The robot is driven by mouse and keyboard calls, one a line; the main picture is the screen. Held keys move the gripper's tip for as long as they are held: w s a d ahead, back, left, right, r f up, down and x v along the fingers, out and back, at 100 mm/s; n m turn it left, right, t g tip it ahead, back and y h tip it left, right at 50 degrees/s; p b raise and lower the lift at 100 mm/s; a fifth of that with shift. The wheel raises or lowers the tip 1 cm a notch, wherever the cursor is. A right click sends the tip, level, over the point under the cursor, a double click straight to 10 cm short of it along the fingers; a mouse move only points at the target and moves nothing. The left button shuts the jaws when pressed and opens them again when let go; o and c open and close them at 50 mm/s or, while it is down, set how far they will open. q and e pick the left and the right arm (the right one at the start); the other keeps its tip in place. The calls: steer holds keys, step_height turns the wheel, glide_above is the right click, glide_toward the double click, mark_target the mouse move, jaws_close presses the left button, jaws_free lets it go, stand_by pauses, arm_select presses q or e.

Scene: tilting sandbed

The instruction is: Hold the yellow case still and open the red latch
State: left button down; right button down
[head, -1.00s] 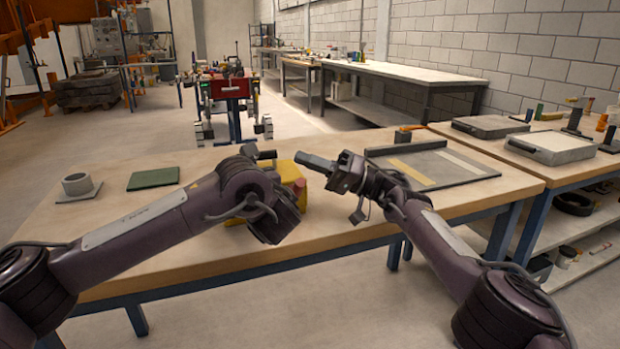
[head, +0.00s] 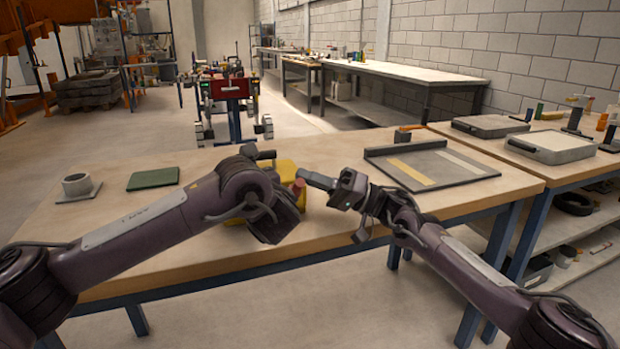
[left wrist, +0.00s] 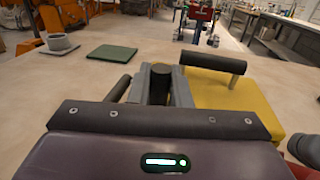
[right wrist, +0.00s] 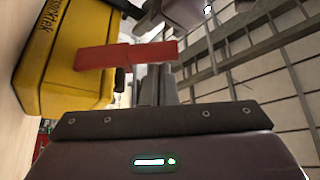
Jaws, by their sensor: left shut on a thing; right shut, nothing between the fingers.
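The yellow case (head: 287,170) stands on the wooden table, partly hidden behind my left arm. Its side and dark handle (left wrist: 212,62) show in the left wrist view. My left gripper (left wrist: 160,82) is shut on the dark handle of the case. The red latch (right wrist: 125,55) sticks out from the case in the right wrist view; it also shows small in the head view (head: 298,187). My right gripper (head: 304,176) is shut and empty, its tips right beside the latch. I cannot tell whether they touch it.
A green mat (head: 153,179) and a grey ring-shaped part on a plate (head: 78,187) lie on the left of the table. A grey tray (head: 465,165) with a raised back edge lies on the right. The table between mat and case is clear.

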steer(key=shift+s+d+f+n+g, duration=0.15)
steer(key=shift+s+f+n+g, duration=0.25)
steer(key=shift+s+f+n, duration=0.3)
steer(key=shift+s+f, duration=0.15)
steer(key=w+r, duration=0.3)
steer(key=r, duration=0.1)
steer(key=v, duration=0.6)
steer(key=f+v, duration=0.1)
steer(key=v, duration=0.3)
